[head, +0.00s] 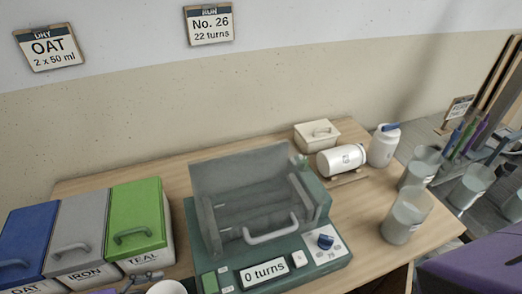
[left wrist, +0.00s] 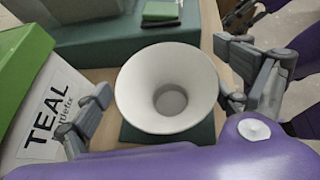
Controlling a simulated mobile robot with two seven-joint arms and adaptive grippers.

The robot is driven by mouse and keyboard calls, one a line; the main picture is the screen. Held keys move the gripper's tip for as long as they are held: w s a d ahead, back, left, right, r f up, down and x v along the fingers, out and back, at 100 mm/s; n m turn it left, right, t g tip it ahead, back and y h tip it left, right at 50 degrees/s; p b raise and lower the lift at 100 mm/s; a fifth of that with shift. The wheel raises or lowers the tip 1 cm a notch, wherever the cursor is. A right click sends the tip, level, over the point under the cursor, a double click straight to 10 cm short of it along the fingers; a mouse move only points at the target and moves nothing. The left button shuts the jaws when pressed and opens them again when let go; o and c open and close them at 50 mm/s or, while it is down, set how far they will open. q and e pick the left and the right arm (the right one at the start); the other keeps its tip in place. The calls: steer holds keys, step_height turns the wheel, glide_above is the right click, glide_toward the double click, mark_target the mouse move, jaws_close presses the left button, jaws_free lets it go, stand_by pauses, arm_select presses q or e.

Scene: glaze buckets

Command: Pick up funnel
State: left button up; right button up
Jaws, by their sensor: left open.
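The funnel (left wrist: 128,93) is a white, wide-mouthed cone seen from above in the left wrist view, with a grey round bottom. It stands over a dark green square base. In the head view only its white rim (head: 167,287) shows at the bottom edge. My left gripper (left wrist: 164,98) is open, with one finger on each side of the funnel. I cannot tell whether either finger touches it. A dark part of it shows in the head view left of the rim. Dark jointed parts at the left wrist view's top right seem to be my right gripper, partly cut off.
The TEAL box (head: 139,222) with a green lid stands close left of the funnel. Grey IRON (head: 80,240) and blue OAT (head: 27,245) boxes stand beyond it. A green machine (head: 265,272) reading "0 turns" stands to the right. Jars and cups stand farther right.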

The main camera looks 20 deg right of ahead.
arm_select(q)
steer(key=shift+s, duration=0.1)
steer(key=c, duration=1.2)
